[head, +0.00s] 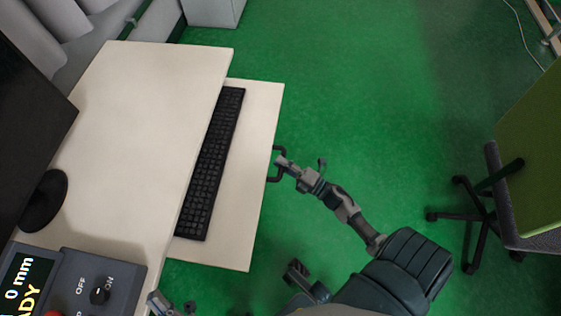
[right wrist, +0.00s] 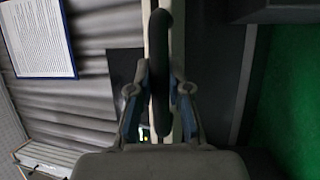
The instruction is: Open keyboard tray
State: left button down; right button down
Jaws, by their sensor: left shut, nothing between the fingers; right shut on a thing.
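The keyboard tray (head: 262,140) is a pale board sticking out from under the desk top's right edge. A black keyboard (head: 212,165) lies on it beside the desk edge. A dark handle (head: 277,150) is on the tray's outer edge. My right gripper (head: 281,162) is at this handle. In the right wrist view the handle (right wrist: 160,60) is a dark vertical bar between the fingers of my right gripper (right wrist: 159,90), which is shut on it. My left gripper (head: 172,304) is at the bottom edge by the desk's near corner, shut and empty, partly cut off.
The pale desk (head: 140,130) carries a black monitor (head: 30,130) and a control box (head: 85,285) with an ON/OFF knob. A green office chair (head: 530,160) stands at the right. Green floor (head: 370,90) between tray and chair is clear.

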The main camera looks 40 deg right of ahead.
jog(key=c, duration=1.3)
grip_release()
jog(key=shift+s+a+f, duration=0.2)
jog(key=shift+a+f, duration=0.15)
jog(key=shift+o, duration=1)
jog(key=shift+r, duration=0.1)
pick_arm(q)
jog(key=shift+a+y, duration=0.3)
jog(key=shift+a, duration=0.15)
pick_arm(e)
jog(key=shift+r, duration=0.15)
pick_arm(q)
jog(key=shift+s+d, duration=0.1)
jog(key=shift+d, duration=0.05)
pick_arm(e)
jog(key=v, duration=1.2)
pick_arm(q)
jog(key=shift+d, duration=0.1)
pick_arm(e)
jog(key=shift+w, duration=0.1)
